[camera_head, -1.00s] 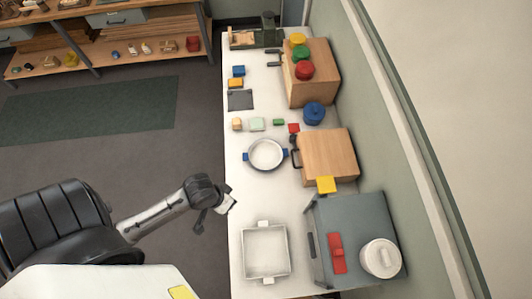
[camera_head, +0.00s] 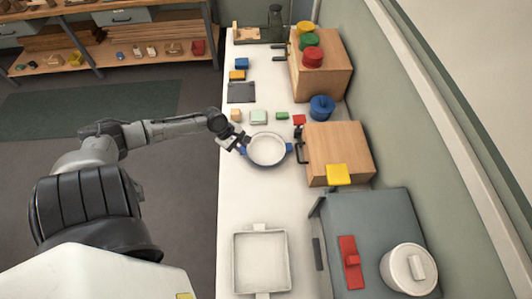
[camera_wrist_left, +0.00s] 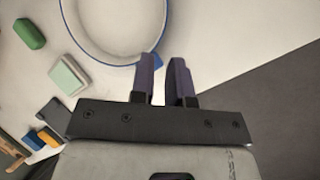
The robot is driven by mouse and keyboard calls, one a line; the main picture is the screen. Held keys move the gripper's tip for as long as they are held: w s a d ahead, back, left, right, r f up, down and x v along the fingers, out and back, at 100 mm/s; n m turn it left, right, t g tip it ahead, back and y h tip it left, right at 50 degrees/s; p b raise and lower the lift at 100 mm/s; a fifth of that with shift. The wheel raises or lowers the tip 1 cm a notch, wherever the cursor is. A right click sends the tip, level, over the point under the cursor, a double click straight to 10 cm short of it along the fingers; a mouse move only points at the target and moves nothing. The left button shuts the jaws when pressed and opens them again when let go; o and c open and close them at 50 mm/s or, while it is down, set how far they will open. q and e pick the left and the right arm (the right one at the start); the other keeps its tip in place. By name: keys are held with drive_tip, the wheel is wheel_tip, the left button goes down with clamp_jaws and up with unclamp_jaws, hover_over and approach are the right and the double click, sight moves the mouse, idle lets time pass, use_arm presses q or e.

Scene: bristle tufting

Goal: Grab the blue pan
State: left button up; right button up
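The blue pan (camera_head: 266,149) is round, with a white inside, a blue rim and blue side handles, and sits on the white counter. In the left wrist view its rim (camera_wrist_left: 88,52) shows at the top. My left gripper (camera_head: 241,143) is at the pan's left side, by the left handle. In the left wrist view my left gripper (camera_wrist_left: 163,66) has two dark fingers a small gap apart, with pale counter visible between them. A blue part of the pan is partly hidden behind one finger. My right gripper is not in view.
A wooden box (camera_head: 338,150) with a yellow block (camera_head: 338,175) on it stands right of the pan. A blue pot (camera_head: 321,107) is behind. Small blocks, including a green one (camera_head: 282,115), lie beyond the pan. A white square tray (camera_head: 262,262) is nearer. The counter between is clear.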

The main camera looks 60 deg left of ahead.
use_arm(q)
drive_tip(key=x, duration=0.4)
drive_tip(key=shift+d+b, duration=0.1)
drive_tip(key=shift+b, duration=0.25)
drive_tip(key=shift+b+x, duration=0.7)
drive_tip(key=shift+x, duration=2.45)
drive_tip(key=shift+s, duration=0.15)
drive_tip(key=shift+c, duration=1.4)
clamp_jaws()
